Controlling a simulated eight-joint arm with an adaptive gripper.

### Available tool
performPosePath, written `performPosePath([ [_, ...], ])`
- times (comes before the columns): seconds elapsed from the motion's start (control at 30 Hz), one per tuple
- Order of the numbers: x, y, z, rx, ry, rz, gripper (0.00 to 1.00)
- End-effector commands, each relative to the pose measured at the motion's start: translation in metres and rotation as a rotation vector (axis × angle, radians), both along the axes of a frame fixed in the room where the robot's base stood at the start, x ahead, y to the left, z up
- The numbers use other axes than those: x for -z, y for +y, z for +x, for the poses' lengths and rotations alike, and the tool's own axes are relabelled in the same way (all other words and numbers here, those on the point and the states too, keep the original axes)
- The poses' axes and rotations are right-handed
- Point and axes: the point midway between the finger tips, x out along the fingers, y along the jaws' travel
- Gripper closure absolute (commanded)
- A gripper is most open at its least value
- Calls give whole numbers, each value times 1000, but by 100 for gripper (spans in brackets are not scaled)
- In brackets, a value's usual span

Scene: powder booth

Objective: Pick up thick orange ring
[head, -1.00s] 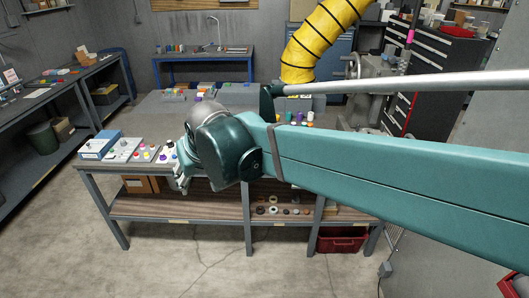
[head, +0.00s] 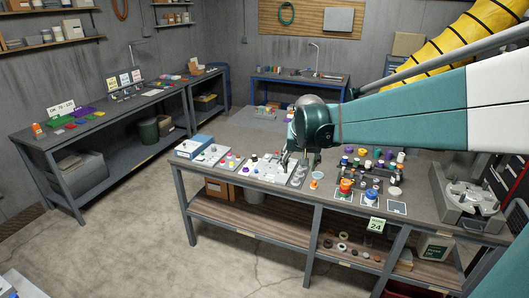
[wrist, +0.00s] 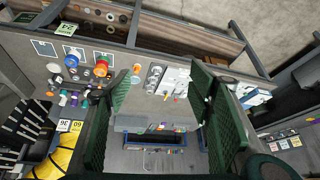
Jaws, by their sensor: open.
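I cannot single out the thick orange ring with certainty. An orange-red stacked piece (head: 346,187) stands on a card on the middle bench; it also shows in the wrist view (wrist: 101,69). A blue-topped piece with orange below (head: 371,196) stands to its right, and it shows in the wrist view too (wrist: 72,60). Small rings (head: 343,236) lie on the lower shelf, mostly dark or pale. My gripper (head: 296,165) is above the bench, left of these pieces. In the wrist view its green fingers (wrist: 163,80) are wide apart with nothing between them.
The bench (head: 235,186) carries a blue-and-white box (head: 194,146), coloured knobs and a grey metal fixture (head: 470,198). An empty card (head: 396,207) lies near the front edge. A yellow hose (head: 450,45) hangs at upper right. The floor in front is clear.

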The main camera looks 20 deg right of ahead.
Motion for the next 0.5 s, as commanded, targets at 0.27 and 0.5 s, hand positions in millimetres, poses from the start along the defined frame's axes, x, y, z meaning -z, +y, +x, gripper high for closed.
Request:
performPosePath([
  [0.27, 20, -55, 37, 85, 16, 10, 48],
  [0.5, 42, -104, 65, 159, 28, 17, 48],
])
